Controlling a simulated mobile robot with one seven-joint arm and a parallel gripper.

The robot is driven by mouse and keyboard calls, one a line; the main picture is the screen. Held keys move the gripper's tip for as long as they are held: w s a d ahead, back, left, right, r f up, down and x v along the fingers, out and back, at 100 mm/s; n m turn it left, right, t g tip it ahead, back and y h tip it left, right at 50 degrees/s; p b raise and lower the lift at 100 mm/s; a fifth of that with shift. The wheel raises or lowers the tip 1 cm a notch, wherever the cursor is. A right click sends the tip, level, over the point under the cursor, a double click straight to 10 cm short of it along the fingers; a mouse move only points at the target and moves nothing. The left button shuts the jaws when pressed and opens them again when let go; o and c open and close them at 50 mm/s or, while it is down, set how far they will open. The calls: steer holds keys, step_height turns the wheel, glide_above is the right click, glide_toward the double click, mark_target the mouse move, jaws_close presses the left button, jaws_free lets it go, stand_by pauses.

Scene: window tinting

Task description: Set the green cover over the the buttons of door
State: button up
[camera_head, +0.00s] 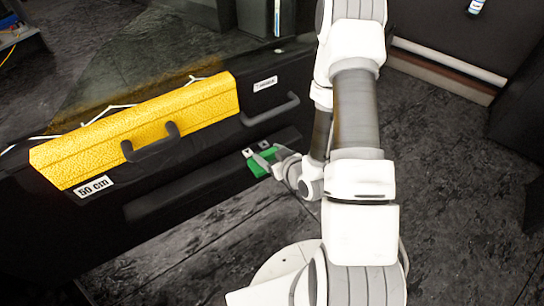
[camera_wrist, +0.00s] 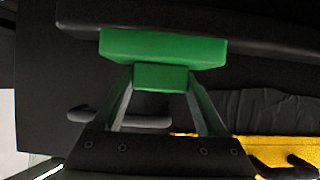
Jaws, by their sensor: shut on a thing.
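The green cover (camera_head: 262,164) is held at the tip of my gripper (camera_head: 268,160), beside the black door's armrest (camera_head: 190,177) in the head view. In the wrist view the cover (camera_wrist: 165,47) is a flat green block with a smaller green grip block. My gripper's two fingers (camera_wrist: 160,78) are shut on that smaller block. The cover's far side faces a dark ledge (camera_wrist: 220,22); I cannot tell whether they touch. Two small pale squares (camera_head: 256,149) show just beyond the cover in the head view; I cannot tell whether they are the door buttons or finger parts.
A yellow case (camera_head: 140,128) with a dark handle lies along the door, with a "50 cm" label (camera_head: 94,187) below it. A black door handle (camera_head: 270,110) is above the cover. The dark floor (camera_head: 450,180) at right is largely clear.

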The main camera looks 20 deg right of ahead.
steer(key=shift+w+a+f+b, duration=0.15)
steer(key=shift+w+a+b, duration=0.05)
steer(key=shift+w, duration=0.5)
steer(key=shift+w+a+f+b, duration=0.15)
steer(key=shift+w+a, duration=0.05)
steer(key=shift+w, duration=0.45)
steer(key=shift+w+a+b, duration=0.1)
steer(key=shift+w+a, duration=0.1)
steer(key=shift+w, duration=0.65)
steer(key=shift+w+a+b, duration=0.15)
steer(key=shift+w+a, duration=0.1)
steer(key=shift+w, duration=0.65)
steer(key=shift+w+a+b, duration=0.1)
steer(key=shift+w+a, duration=0.1)
steer(key=shift+w, duration=0.65)
steer(key=shift+s+f+b, duration=0.1)
steer(key=shift+f+b, duration=0.55)
steer(key=shift+b, duration=0.2)
steer(key=shift+f+b, duration=0.4)
steer(key=shift+b, duration=0.05)
steer(key=o, duration=1.3)
steer(key=shift+r, duration=0.1)
